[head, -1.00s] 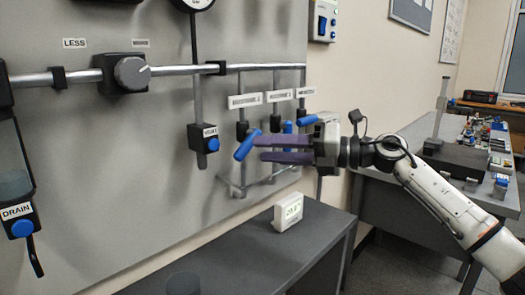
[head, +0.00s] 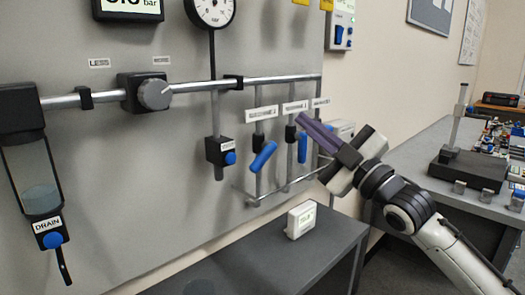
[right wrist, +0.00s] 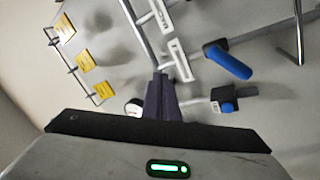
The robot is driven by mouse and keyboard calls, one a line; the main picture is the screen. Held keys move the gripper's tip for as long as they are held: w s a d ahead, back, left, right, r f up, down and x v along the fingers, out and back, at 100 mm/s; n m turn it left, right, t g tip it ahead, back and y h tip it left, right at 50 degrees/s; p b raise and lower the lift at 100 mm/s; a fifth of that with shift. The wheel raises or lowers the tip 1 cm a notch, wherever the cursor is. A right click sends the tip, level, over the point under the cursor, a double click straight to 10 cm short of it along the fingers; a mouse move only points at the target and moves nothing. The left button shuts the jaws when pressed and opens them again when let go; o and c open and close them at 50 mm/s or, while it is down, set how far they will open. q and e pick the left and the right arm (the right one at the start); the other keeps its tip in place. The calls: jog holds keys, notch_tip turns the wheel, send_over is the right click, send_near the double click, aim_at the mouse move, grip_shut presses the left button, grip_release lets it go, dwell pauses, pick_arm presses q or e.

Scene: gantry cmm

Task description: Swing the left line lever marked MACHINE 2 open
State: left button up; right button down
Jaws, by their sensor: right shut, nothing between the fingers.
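The leftmost blue line lever (head: 264,157) hangs under a white label (head: 261,114) whose print is too blurred to read surely. The lever slants, its lower end toward the left. It also shows in the right wrist view (right wrist: 228,62). A second blue lever (head: 302,147) hangs about straight down on the pipe to its right. My right gripper (head: 303,120) is shut and empty, its purple fingers pointing up-left near the second and third labels. It appears clear of the slanted lever. The fingers also show in the wrist view (right wrist: 158,80). My left gripper is not in view.
A black valve block with a blue button (head: 220,152) is left of the levers. A knob (head: 153,94) sits on the horizontal pipe. A small white display box (head: 300,219) stands on the grey bench (head: 255,262) below. The third lever is hidden behind my gripper.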

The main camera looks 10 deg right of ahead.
aim_at(263, 157)
jog(key=s+a+f+m+g, duration=0.1)
jog(key=s+a+f+g, duration=0.3)
jog(key=s+a+f, duration=0.15)
jog(key=w+a+r+y+p, duration=0.1)
jog(key=w+a+p, duration=0.2)
jog(key=w+a, duration=0.4)
jog(key=shift+g, duration=0.4)
jog(key=d+f, duration=0.1)
jog(key=w+d+f, duration=0.1)
jog(key=d+f, duration=0.1)
jog(key=shift+w+d+f, duration=0.2)
jog(key=shift+w+f, duration=0.05)
jog(key=shift+w, duration=0.15)
jog(key=shift+b, duration=0.35)
